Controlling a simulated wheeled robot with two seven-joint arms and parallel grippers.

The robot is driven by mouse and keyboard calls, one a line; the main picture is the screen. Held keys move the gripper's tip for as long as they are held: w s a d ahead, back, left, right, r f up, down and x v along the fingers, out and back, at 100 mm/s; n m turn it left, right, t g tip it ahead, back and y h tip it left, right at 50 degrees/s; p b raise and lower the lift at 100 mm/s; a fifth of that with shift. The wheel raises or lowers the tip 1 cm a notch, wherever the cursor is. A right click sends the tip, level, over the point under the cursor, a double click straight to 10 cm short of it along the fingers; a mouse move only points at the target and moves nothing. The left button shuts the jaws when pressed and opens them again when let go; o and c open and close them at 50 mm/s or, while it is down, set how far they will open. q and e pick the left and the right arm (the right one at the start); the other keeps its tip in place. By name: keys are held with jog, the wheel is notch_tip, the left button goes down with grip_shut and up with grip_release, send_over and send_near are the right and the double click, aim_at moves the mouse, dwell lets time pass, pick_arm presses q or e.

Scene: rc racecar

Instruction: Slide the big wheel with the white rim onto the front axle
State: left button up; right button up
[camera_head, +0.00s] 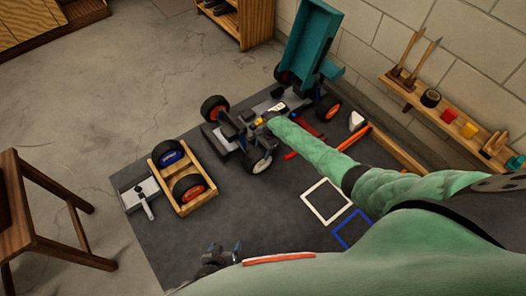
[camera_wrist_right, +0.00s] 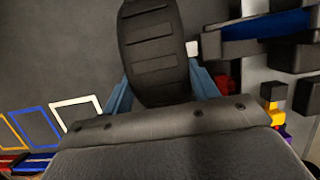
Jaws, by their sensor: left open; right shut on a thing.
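The big wheel with the white rim (camera_head: 258,161) is at the near side of the racecar chassis (camera_head: 228,133). In the right wrist view its black tyre (camera_wrist_right: 152,45) stands between the blue fingers of my right gripper (camera_wrist_right: 160,86), which is shut on it. A small white piece (camera_wrist_right: 193,48), possibly the axle end, lies close beside the tyre, in line with a blue bar (camera_wrist_right: 265,25). I cannot tell whether the wheel is around the axle. My left gripper (camera_head: 225,255) is open and empty, low over the mat's near edge.
A wooden tray (camera_head: 183,210) holds a blue-rimmed and a red-rimmed wheel on the dark mat (camera_head: 265,215). A grey tool (camera_head: 143,193) lies left of it. A teal body part (camera_head: 307,45) rises behind the chassis. White (camera_head: 327,200) and blue outlined squares are empty.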

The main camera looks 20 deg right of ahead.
jog(key=shift+w+a+b, duration=0.3)
jog(key=shift+w+b, duration=0.05)
jog(key=shift+w, duration=0.4)
jog(key=shift+w+a+b, duration=0.25)
jog(key=shift+w+b, duration=0.05)
jog(key=shift+w, duration=0.45)
jog(key=o, duration=1.3)
jog(key=shift+o, duration=0.2)
jog(key=shift+r, duration=0.1)
jog(key=p+v, duration=0.1)
jog(key=v, duration=0.6)
jog(key=shift+d+r+p, duration=0.1)
jog(key=shift+r+p, duration=0.2)
jog(key=shift+p, duration=0.05)
